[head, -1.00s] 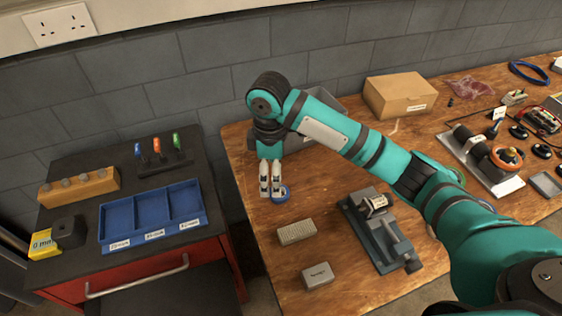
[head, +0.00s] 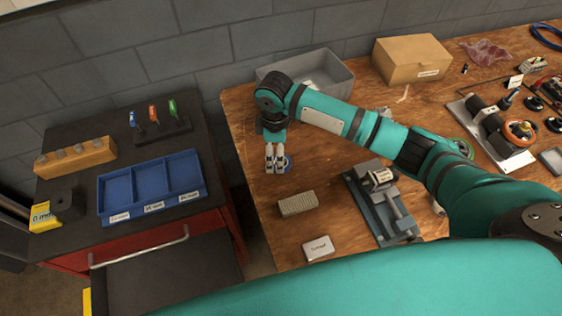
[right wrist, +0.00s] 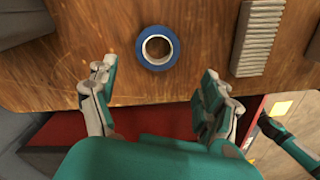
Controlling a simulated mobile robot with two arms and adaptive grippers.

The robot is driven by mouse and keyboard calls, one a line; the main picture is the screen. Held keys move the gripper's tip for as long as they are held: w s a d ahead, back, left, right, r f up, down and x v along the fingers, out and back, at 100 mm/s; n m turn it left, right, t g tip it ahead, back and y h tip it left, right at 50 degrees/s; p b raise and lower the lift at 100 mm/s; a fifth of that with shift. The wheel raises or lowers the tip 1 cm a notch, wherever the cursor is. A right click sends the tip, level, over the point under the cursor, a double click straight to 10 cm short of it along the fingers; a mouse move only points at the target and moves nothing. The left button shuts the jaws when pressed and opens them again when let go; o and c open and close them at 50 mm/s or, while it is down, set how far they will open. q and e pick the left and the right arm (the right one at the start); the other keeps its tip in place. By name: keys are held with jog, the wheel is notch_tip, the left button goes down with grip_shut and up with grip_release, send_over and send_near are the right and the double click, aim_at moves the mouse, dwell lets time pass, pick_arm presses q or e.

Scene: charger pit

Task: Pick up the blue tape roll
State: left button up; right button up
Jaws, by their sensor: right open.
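The blue tape roll (head: 288,164) lies flat on the wooden bench near its left edge. In the right wrist view it is a blue ring (right wrist: 142,54) with a pale core, at the top middle. My right gripper (head: 276,170) points down beside it and partly hides it in the head view. In the right wrist view the right gripper (right wrist: 158,73) is open and empty. Its fingers are spread to either side, with the roll just beyond the tips and centred on the gap. My left gripper does not show clearly; a teal arm part of mine crosses the bottom of the head view.
A ribbed block (head: 298,204) and a small labelled box (head: 319,249) lie nearer than the roll. A vise (head: 392,216) stands to the right, a grey bin (head: 338,82) behind. A blue tray (head: 112,217) is on the left cabinet. Bench around the roll is clear.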

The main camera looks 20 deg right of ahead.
jog(key=shift+f, duration=0.5)
jog(key=f, duration=0.3)
jog(key=shift+w+d+f+p, duration=0.25)
jog(key=shift+d+f+p, duration=0.05)
jog(key=shift+d+f, duration=0.05)
jog(key=shift+f, duration=0.5)
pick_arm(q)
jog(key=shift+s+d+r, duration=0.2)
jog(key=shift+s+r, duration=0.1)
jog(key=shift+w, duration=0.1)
pick_arm(e)
jog(key=c, duration=1.1)
